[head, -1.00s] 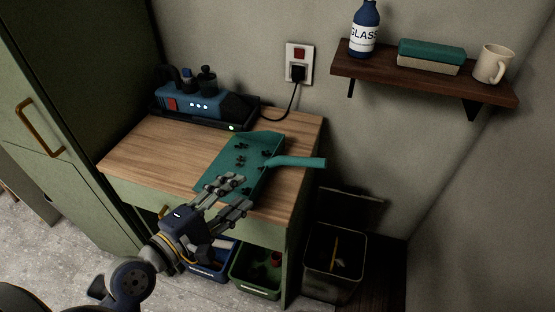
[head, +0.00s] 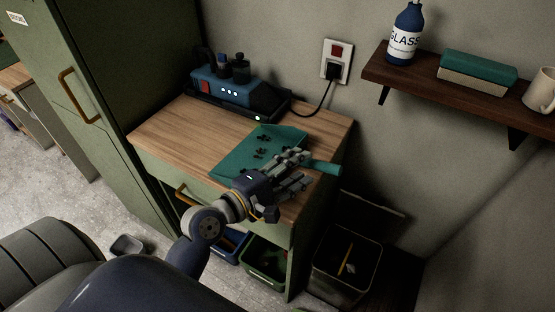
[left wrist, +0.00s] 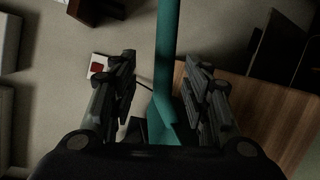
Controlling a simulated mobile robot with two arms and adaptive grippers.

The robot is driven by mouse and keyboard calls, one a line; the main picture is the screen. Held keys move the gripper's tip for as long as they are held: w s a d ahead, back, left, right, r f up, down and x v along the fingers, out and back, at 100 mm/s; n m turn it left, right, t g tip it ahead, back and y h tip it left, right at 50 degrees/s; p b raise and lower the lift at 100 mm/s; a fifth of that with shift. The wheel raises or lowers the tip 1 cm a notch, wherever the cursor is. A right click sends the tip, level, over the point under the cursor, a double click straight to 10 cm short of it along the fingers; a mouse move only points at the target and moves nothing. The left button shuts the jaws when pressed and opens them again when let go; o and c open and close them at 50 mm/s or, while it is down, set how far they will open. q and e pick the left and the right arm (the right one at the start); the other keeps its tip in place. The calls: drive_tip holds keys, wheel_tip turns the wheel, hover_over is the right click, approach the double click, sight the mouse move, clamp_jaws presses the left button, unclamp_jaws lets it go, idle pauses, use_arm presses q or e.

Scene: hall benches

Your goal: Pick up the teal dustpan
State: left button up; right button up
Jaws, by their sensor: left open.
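The teal dustpan (head: 237,158) lies on the wooden top of the green cabinet, with several small dark bits on its pan. Its handle points right, past the top's edge. My left gripper (head: 306,169) is over the right part of the dustpan, by the handle, and partly hides where the handle joins the pan. In the left wrist view the jaws (left wrist: 161,65) are open, with one finger on each side of the teal handle (left wrist: 166,28). Gaps show between handle and fingers. My right gripper is not in view.
A blue device (head: 228,88) on a black tray stands at the back of the wooden top (head: 165,125). A bin (head: 345,262) stands on the floor at right. A wall shelf (head: 440,92) holds a bottle, a teal-topped block and a mug.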

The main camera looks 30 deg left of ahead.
sight(306, 165)
use_arm(q)
drive_tip(key=x, duration=0.5)
drive_tip(key=shift+s+f+p, duration=0.1)
drive_tip(key=shift+f+p, duration=0.2)
drive_tip(key=shift+f, duration=0.05)
clamp_jaws()
